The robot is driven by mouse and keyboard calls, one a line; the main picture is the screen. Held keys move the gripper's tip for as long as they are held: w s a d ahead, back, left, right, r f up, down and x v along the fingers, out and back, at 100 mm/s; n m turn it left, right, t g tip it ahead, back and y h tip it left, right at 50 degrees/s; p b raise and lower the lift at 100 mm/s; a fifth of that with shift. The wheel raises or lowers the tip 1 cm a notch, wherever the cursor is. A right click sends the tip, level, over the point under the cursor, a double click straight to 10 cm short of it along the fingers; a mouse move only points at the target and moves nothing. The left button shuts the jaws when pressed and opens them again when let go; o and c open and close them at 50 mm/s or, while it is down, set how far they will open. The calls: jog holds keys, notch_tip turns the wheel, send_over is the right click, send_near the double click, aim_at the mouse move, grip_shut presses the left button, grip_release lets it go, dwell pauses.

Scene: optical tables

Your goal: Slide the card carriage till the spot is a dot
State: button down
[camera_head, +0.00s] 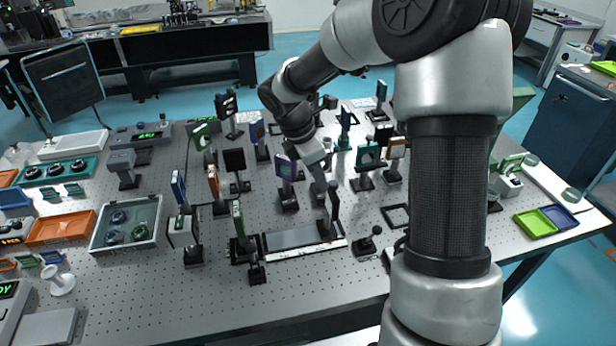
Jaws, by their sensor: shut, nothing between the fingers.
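A flat rail (290,239) with a pale scale strip along its front edge lies near the front middle of the perforated table. A dark upright post or thin card seen nearly edge-on (334,205) stands at the rail's right end, and I take it for the card carriage. My gripper (319,188) is shut and empty, pointing down just behind and left of this upright. I cannot tell whether it touches it. No light spot can be made out on the card.
Several mounted optics crowd the table around the rail, including a purple-framed one (286,172) just left of my gripper and a green one (238,222) by the rail's left end. A small black-knobbed post (368,243) stands right of the rail. The table's front strip is mostly clear.

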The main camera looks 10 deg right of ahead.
jog(key=shift+a, duration=0.25)
